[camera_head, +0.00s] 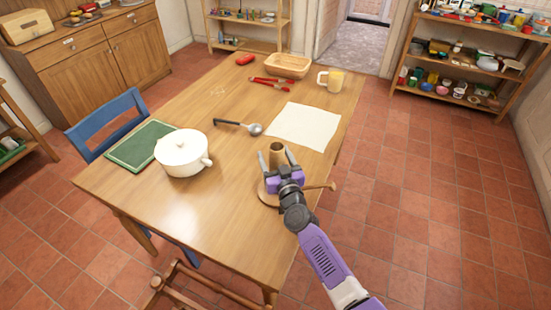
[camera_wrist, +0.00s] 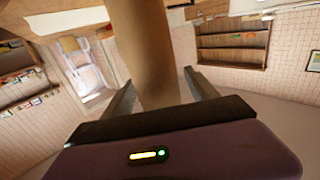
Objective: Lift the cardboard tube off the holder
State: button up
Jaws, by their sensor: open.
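The cardboard tube (camera_head: 277,153) is a brown upright cylinder near the right edge of the table. It stands on a round wooden holder (camera_head: 265,194), whose base is partly hidden behind my gripper. My gripper (camera_head: 282,172) is at the tube, with its fingers open. In the wrist view the tube (camera_wrist: 147,50) rises between the two dark fingers of my gripper (camera_wrist: 160,97), one on each side. A gap shows between the right finger and the tube; contact on the left is hard to tell.
A white cloth (camera_head: 304,126) lies just behind the tube. A ladle (camera_head: 240,127), a white pot (camera_head: 183,155) and a green board (camera_head: 141,146) are to the left. The table's front left is clear.

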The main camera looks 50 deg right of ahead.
jog(key=shift+c, duration=0.5)
jog(key=c, duration=1.1)
jog(key=o, duration=1.2)
jog(key=p+v, duration=0.1)
jog(key=v, duration=0.7)
